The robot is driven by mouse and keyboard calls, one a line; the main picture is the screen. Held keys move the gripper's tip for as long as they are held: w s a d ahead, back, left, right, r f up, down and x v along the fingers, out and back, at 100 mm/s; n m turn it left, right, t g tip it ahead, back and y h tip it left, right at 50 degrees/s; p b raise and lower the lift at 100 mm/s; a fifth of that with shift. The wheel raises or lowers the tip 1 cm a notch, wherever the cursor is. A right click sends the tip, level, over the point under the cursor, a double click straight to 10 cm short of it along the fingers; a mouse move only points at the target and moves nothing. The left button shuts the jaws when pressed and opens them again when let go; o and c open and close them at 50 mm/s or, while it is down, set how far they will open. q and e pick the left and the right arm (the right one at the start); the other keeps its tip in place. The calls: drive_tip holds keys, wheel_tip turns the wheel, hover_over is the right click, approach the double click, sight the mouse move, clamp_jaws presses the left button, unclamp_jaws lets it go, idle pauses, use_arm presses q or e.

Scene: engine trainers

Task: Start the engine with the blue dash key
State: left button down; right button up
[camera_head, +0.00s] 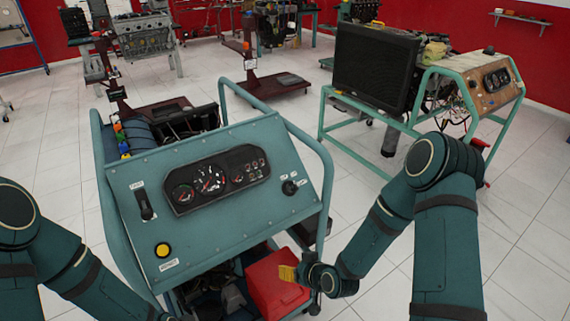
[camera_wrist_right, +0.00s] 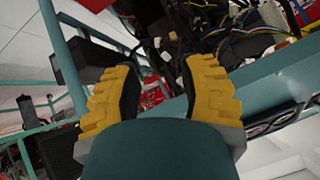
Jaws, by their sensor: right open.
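The teal-blue engine trainer's dash panel (camera_head: 225,210) faces me in the head view. It carries a black gauge cluster (camera_head: 217,180), and a small dark key switch or knob (camera_head: 289,187) sits to its right. I cannot make out a separate blue key. A yellow button (camera_head: 163,250) and a black lever (camera_head: 144,204) are on the panel's left side. My right gripper (camera_head: 290,273) is below the panel's right side, apart from the switch, in front of a red box. Its yellow fingers stand open and empty in the right wrist view (camera_wrist_right: 165,78). My left gripper is out of view.
The trainer's tubular frame (camera_head: 318,155) rises beside the panel. The red box (camera_head: 272,290) sits low inside it. A second trainer with a black radiator (camera_head: 374,66) and gauge board (camera_head: 483,85) stands at the right. White tiled floor is clear between them.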

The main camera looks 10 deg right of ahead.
drive_tip(key=w+d+r+n+t+p, duration=0.2)
drive_tip(key=w+d+r+t, duration=0.4)
drive_tip(key=r, duration=0.3)
drive_tip(key=n+t+y+p, duration=0.1)
drive_tip(key=t+y+p, duration=0.1)
drive_tip(key=t, duration=0.1)
approach(295, 184)
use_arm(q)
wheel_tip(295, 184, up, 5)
use_arm(e)
drive_tip(key=x, duration=1.2)
drive_tip(key=shift+w, duration=0.15)
drive_tip(key=shift+c, duration=0.4)
clamp_jaws()
